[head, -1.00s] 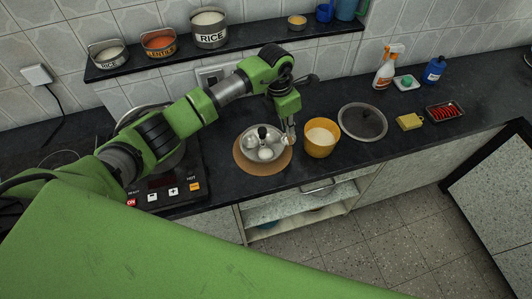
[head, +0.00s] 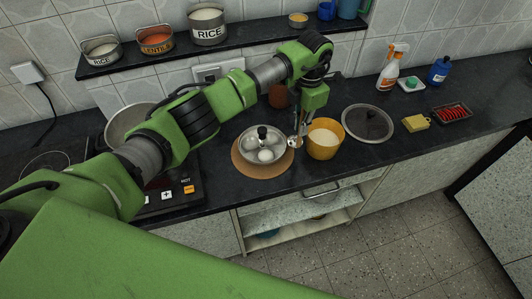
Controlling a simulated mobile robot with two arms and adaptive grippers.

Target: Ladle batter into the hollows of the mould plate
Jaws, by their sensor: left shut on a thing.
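The round steel mould plate (head: 262,136) lies on a brown round mat (head: 240,166) on the dark counter. It has a dark knob at its centre, and a front hollow looks filled with white. The yellow tub (head: 322,149) of pale batter (head: 322,136) stands just right of it. My left gripper (head: 299,127) points down between plate and tub, shut on what looks like a small steel ladle (head: 291,142). The ladle's bowl is near the plate's right rim; I cannot tell what it holds. My right gripper is out of view.
A round lid (head: 367,123) lies right of the tub. Further right are a yellow sponge (head: 415,123), a tray of red items (head: 452,113) and a spray bottle (head: 391,70). A pan on the hob is partly behind my left arm. A shelf with tins runs behind.

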